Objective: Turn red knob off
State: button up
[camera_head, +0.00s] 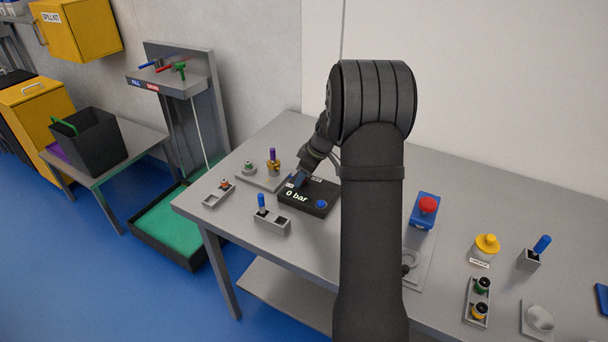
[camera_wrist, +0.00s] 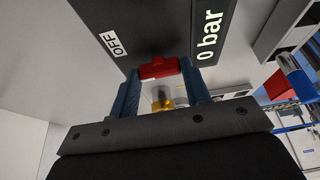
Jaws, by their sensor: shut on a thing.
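The black box (camera_head: 318,211) stands on the grey table and its display reads "0 bar". The red knob (camera_wrist: 158,68) sits on the box between my blue fingertips. My gripper (camera_wrist: 158,78) is shut on the knob, one finger on each side. In the head view my gripper (camera_head: 299,179) is at the box's far left part, and I cannot make out the knob there. The knob's exact pointing direction is hard to tell.
A blue button (camera_head: 321,204) is on the same box. A red mushroom button (camera_head: 428,204) is to the right. My arm hides the table's middle.

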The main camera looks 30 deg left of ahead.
jog(key=shift+m, duration=0.5)
jog(key=o, duration=1)
jog(key=v, duration=1.7)
jog(key=shift+s+d+r, duration=0.15)
jog(key=shift+s+r, duration=0.05)
jog(key=shift+s, duration=0.15)
jog(key=shift+f, duration=0.1)
jog(key=x, duration=1.7)
jog(key=shift+w, duration=0.35)
jog(key=shift+f, duration=0.1)
